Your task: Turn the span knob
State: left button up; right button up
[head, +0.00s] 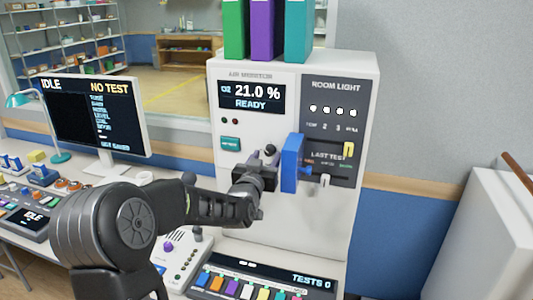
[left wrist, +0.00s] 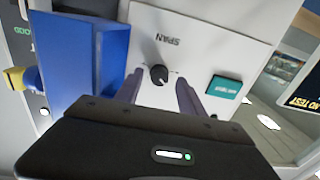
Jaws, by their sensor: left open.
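The span knob (left wrist: 159,75) is a small round black knob with a pointer, on the white panel of the air monitor (head: 232,180). The word SPAN is printed beside it, upside down in the left wrist view. My left gripper (head: 264,157) is in front of the panel. In the left wrist view its two dark fingers (left wrist: 159,88) are apart, one on each side of the knob, with nothing held between them. I cannot tell how far the fingertips are from the panel. In the head view the gripper largely hides the knob area. My right gripper does not show.
A blue block (head: 292,163) juts from the panel close beside my left gripper, and also shows in the left wrist view (left wrist: 90,60). A teal button (head: 230,144) is on the other side. Yellow (head: 348,149) and white (head: 325,180) levers stick out further right. Coloured binders (head: 263,30) stand on top.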

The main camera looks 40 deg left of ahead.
pick_arm(q)
jog(key=shift+w+a, duration=0.15)
jog(key=shift+w, duration=0.2)
jog(key=shift+c, duration=0.5)
grip_shut()
